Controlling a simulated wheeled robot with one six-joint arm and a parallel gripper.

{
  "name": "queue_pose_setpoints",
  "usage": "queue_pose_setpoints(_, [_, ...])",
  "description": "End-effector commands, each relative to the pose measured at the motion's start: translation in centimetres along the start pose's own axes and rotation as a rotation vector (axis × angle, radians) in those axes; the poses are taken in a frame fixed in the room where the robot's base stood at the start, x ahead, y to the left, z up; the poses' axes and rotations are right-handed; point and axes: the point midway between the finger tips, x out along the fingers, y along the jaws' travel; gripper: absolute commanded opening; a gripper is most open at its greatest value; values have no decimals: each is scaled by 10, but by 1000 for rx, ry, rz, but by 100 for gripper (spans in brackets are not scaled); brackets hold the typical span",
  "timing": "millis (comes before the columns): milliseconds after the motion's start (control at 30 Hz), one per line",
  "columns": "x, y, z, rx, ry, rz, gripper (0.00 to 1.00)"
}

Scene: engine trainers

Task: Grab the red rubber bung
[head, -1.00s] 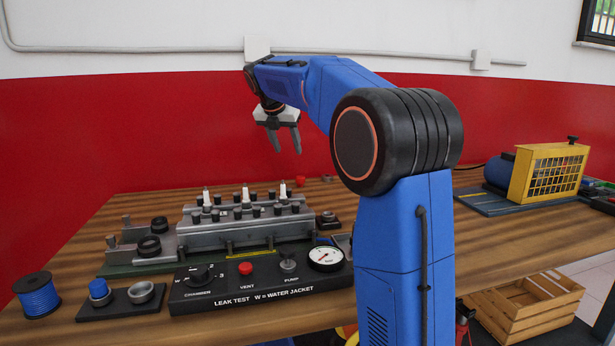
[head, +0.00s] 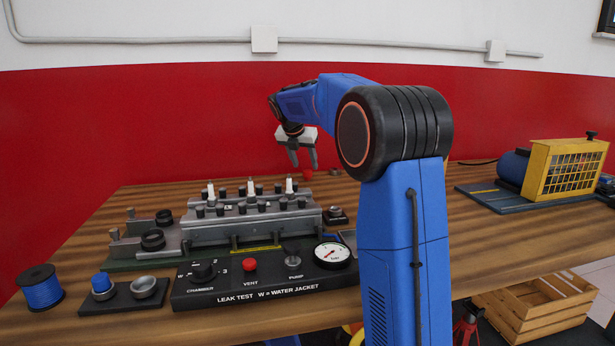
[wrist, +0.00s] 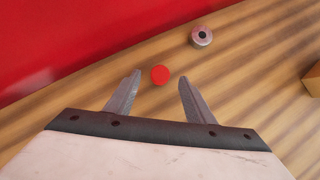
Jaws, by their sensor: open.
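The red rubber bung (head: 307,174) sits on the wooden bench near its back edge, behind the engine block fixture. In the wrist view the bung (wrist: 160,75) is a small red disc just beyond the fingertips, about midway between them. My gripper (head: 302,162) is open and empty, fingers pointing down over the bung. In the wrist view its two fingers (wrist: 160,84) stand wide apart. I cannot tell how high the fingertips are above the bench.
A round metal part with a dark hole (wrist: 202,37) lies close by the bung. The engine block fixture (head: 245,230) and leak test panel (head: 262,279) stand in front. A yellow-caged motor unit (head: 560,170) is at the right. The red wall (head: 130,120) rises close behind.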

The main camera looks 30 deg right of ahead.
Motion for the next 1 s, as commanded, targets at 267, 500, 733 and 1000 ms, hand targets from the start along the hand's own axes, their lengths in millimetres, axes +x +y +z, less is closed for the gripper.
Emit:
queue_pose_setpoints(267, [18,-1,0,0,1,-2,49])
queue_pose_setpoints(500, [49,-1,-1,-1,1,-1,49])
queue_pose_setpoints(733, [54,-1,0,-1,0,0,49])
queue_pose_setpoints(1000, [54,-1,0,-1,0,0,6])
